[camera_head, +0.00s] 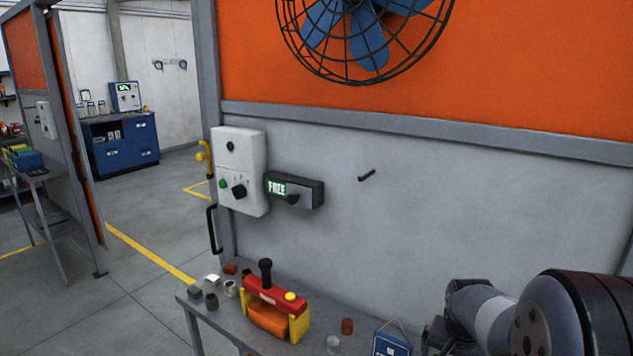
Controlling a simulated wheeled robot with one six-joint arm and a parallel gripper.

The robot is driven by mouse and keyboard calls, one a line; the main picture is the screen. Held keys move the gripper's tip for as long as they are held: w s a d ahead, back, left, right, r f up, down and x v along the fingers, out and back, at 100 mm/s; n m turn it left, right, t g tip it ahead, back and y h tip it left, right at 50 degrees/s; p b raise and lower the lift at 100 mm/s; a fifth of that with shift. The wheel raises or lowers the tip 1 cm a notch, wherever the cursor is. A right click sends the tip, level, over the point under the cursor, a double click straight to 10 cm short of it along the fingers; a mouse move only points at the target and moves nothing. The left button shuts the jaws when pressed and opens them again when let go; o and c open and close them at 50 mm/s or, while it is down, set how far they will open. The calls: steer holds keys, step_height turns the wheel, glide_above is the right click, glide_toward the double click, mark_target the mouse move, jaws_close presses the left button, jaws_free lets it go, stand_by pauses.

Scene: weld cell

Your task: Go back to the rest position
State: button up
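My arm (497,322) shows at the bottom right corner, with grey and dark links close to the camera. My gripper is not visible; it is outside the picture or hidden behind the arm links. A grey table (233,328) stands below the wall panel. I cannot see anything held.
Several small grey and brown pieces lie around the device, including a brown cylinder (347,326). A blue tag (391,344) is near my arm. A white control box (239,170) and a "FREE" sign box (294,190) are on the wall, below a fan (365,38). Open floor (120,275) lies left.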

steer(key=shift+w+d+f, duration=0.15)
steer(key=shift+f, duration=0.5)
steer(key=shift+r, duration=0.1)
steer(key=shift+r, duration=0.2)
steer(key=shift+f, duration=0.2)
